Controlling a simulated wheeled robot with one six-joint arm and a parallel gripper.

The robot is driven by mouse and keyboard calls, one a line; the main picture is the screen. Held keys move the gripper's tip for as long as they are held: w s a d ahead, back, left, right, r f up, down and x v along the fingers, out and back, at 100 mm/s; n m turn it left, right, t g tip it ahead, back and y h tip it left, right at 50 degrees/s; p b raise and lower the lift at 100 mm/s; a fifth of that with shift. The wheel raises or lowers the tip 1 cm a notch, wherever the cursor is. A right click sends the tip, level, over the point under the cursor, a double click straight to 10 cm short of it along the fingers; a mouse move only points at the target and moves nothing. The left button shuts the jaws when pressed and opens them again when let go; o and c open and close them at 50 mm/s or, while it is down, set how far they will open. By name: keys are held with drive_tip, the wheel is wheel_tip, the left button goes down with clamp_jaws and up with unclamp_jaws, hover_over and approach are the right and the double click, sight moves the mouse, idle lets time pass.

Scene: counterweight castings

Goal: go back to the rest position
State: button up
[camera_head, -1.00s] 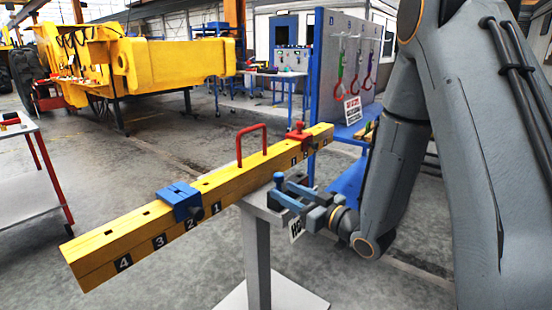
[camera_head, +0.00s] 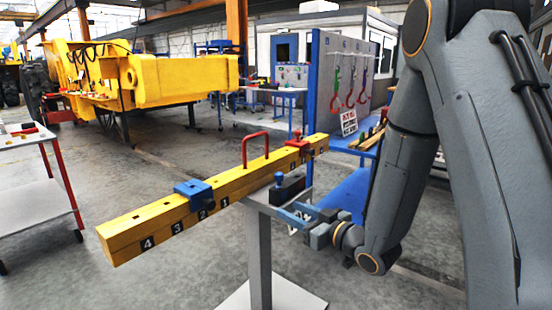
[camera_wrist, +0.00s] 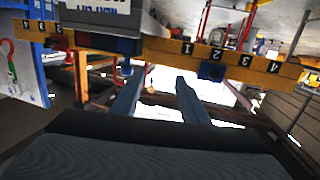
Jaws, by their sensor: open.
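My gripper (camera_head: 300,213) is open and empty, low beside the grey stand (camera_head: 259,250) in the head view. Its two fingers also show, spread apart, in the wrist view (camera_wrist: 157,88). A dark block with a blue knob (camera_head: 289,188) rests at the stand's top, just behind and above my fingers, apart from them as far as I can tell. A yellow beam (camera_head: 232,185) with numbers, a red handle (camera_head: 256,150), a blue slider (camera_head: 194,194) and a red slider (camera_head: 297,143) spans above the stand. The beam (camera_wrist: 245,62) crosses the top of the wrist view.
A blue rack (camera_head: 325,90) with hanging hooks and a blue shelf stands behind my arm. A cart (camera_head: 35,140) is at the left. A large yellow machine frame (camera_head: 185,80) stands at the back. The floor left of the stand is open.

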drive_tip(key=s+d+f+m+g+h+p, duration=0.1)
drive_tip(key=s+d+f+m+g+h, duration=0.15)
drive_tip(key=d+h, duration=0.3)
drive_tip(key=s+d+f+m+g+h, duration=0.2)
drive_tip(key=s+d+h, duration=0.15)
drive_tip(key=d, duration=0.25)
drive_tip(key=s+d+r+m+g+h, duration=0.1)
drive_tip(key=s+g, duration=0.3)
drive_tip(key=s, duration=0.7)
drive_tip(key=s+d+r+m+g+h+p, duration=0.1)
drive_tip(key=s+g, duration=0.3)
drive_tip(key=s, duration=0.7)
drive_tip(key=shift+d+r+m+p, duration=0.25)
drive_tip(key=shift+m+p, duration=0.05)
drive_tip(key=shift+m, duration=0.55)
drive_tip(key=shift+g, duration=0.25)
